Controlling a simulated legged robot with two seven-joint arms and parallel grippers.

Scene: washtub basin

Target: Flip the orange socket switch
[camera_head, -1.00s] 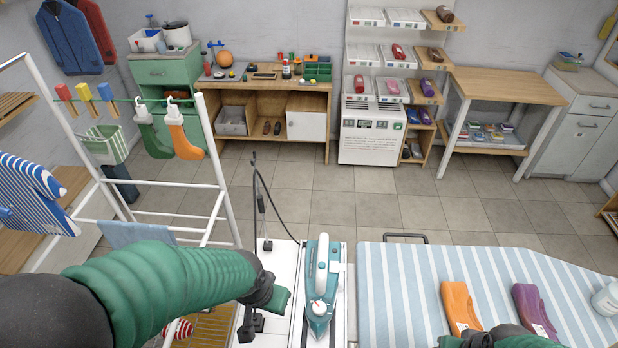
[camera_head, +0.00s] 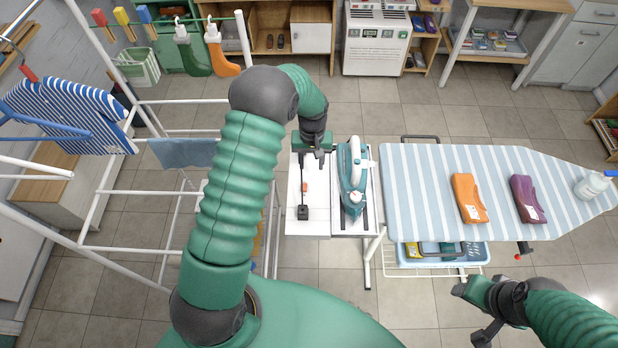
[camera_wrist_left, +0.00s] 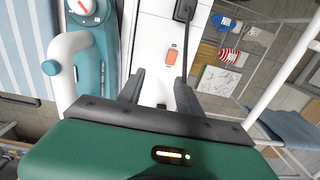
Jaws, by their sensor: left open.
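The orange socket switch (camera_head: 304,187) is a small rectangle on the white panel left of the iron. It shows again in the left wrist view (camera_wrist_left: 171,58). A black plug (camera_head: 303,212) with a dark cord sits on the panel nearer to me. My left gripper (camera_head: 318,160) is open and empty over the panel's far part, apart from the switch. In the left wrist view its two dark fingers (camera_wrist_left: 160,88) point toward the switch, which lies past their tips. My right gripper (camera_head: 475,310) is at the lower right, below the ironing board; its finger gap is unclear.
A teal and white iron (camera_head: 352,180) stands right beside the panel, close to my left gripper. The striped ironing board (camera_head: 415,185) holds orange and purple folded cloths (camera_head: 468,198). A white drying rack (camera_head: 100,205) stands left. A blue basket (camera_head: 470,255) is under the board.

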